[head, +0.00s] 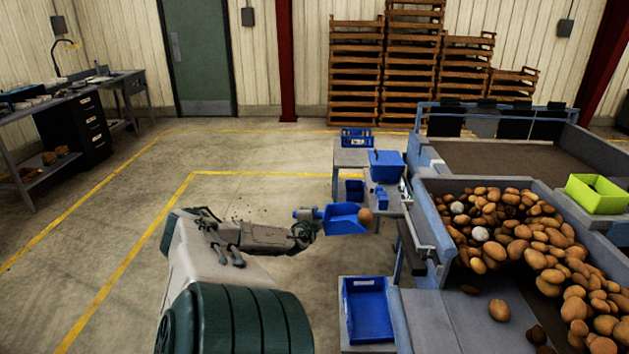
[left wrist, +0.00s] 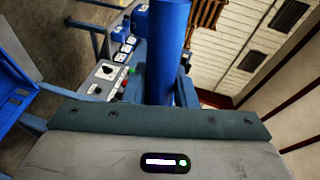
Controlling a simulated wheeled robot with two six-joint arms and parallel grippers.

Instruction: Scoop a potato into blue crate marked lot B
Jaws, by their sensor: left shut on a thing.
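My left gripper (head: 304,224) is shut on the handle of a blue scoop (head: 343,221), held out over the floor. The blue handle also shows in the left wrist view (left wrist: 167,45), rising from behind my gripper's housing. A brown potato (head: 366,216) shows at the scoop's right lip; I cannot tell whether it rests inside or at the mouth. An empty blue crate (head: 367,312) stands on a low stand in front. Another blue crate (head: 356,137) stands on a table farther back. No lot marking is readable on either. My right gripper is out of view.
The grader's bed (head: 425,214) is heaped with potatoes at right, with two pale lumps among them. A blue bin (head: 386,166) stands on the table behind the scoop. A green bin (head: 595,195) sits at far right. The floor at left is open.

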